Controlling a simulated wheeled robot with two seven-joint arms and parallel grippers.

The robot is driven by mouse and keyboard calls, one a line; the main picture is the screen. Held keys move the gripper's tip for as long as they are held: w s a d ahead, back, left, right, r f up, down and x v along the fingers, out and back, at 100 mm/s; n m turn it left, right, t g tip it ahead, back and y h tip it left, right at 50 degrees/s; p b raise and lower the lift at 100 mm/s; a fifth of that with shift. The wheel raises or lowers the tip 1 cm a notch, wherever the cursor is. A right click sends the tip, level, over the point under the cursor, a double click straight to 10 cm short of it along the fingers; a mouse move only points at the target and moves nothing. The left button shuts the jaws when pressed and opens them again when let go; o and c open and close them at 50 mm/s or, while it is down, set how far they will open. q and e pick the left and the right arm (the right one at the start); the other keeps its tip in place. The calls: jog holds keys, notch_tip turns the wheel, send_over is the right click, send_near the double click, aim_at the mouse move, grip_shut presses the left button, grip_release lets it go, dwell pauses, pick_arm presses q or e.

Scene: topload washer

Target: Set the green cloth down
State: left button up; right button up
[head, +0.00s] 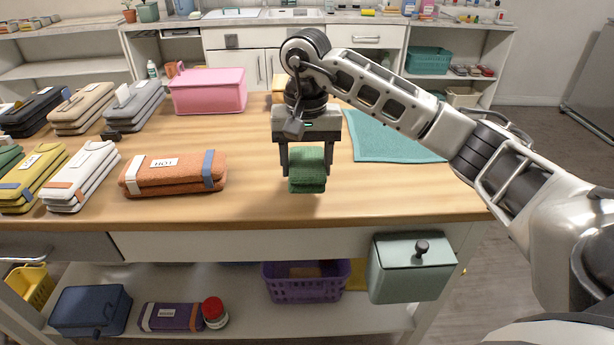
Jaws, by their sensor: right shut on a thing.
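The green cloth (307,180) is a small folded dark green bundle near the front edge of the wooden table (245,210). My right gripper (307,165) points down and is shut on the green cloth, with a finger at each side of it. A shadow shows on the table just under the cloth; I cannot tell whether the cloth touches the top. My left gripper is not in view.
An orange folded cloth bundle (172,176) lies left of my right gripper. More bundles in grey (134,108), white (82,178) and yellow (32,180) fill the left side. A pink box (208,92) stands behind. A teal mat (392,138) lies right. Bare wood surrounds the green cloth.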

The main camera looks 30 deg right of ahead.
jog(key=shift+w+d+f, duration=0.25)
jog(key=shift+w+f, duration=0.05)
jog(key=shift+f, duration=0.25)
notch_tip(320, 180, down, 3)
jog(key=shift+w+d+f+p, duration=0.1)
jog(key=shift+w+d+p, duration=0.05)
jog(key=shift+p, duration=0.35)
jog(key=shift+f, duration=0.1)
jog(key=shift+f, duration=0.1)
